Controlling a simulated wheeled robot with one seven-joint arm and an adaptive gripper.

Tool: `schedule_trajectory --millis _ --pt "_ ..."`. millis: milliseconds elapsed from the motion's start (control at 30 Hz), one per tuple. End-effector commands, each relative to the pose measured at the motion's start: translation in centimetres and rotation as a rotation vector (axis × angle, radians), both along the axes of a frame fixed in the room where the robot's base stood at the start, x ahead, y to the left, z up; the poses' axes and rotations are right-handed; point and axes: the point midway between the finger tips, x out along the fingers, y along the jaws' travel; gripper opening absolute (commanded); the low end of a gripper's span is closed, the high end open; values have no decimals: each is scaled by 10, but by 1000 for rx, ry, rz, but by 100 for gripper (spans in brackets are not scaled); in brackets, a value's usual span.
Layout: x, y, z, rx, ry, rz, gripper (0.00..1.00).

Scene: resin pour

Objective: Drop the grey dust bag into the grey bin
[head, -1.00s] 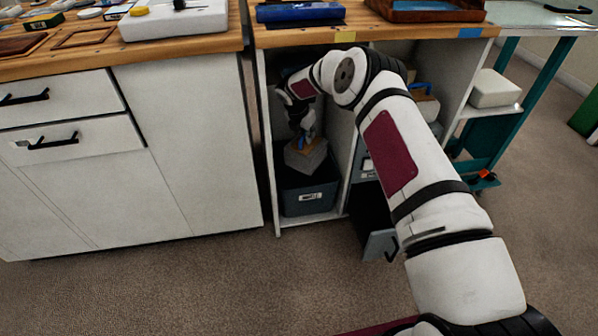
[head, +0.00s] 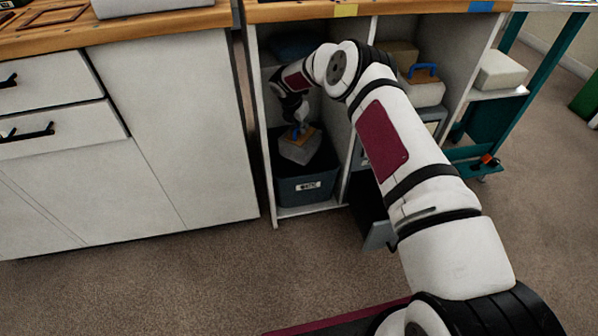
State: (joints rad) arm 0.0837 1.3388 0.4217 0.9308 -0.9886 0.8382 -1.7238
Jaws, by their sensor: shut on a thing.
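The grey dust bag (head: 299,150) is a boxy grey bag with a tan top and a blue part. My gripper (head: 299,130) is at its top, shut on it, though the fingertips are small and partly hidden. The grey bin (head: 307,189), dark blue-grey with a white label, stands in the left open bay under the worktop. The bag is over the bin's opening, low near its rim. I cannot tell whether the bag touches the bin.
The bay's left side panel (head: 261,140) and the divider on its right stand close around my arm. A drawer cabinet (head: 170,120) stands left. The carpet (head: 190,285) in front is clear.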

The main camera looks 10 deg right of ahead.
Motion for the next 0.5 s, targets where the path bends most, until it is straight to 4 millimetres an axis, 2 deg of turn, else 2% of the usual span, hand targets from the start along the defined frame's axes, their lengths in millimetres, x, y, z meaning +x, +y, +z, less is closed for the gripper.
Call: schedule_trajectory --millis 300,333,400,500 --pt "1 0 -2 0 -3 0 0" --pt "1 0 -2 0 -3 0 17" --pt "1 0 -2 0 -3 0 33" --pt "1 0 -2 -1 -2 0 33"
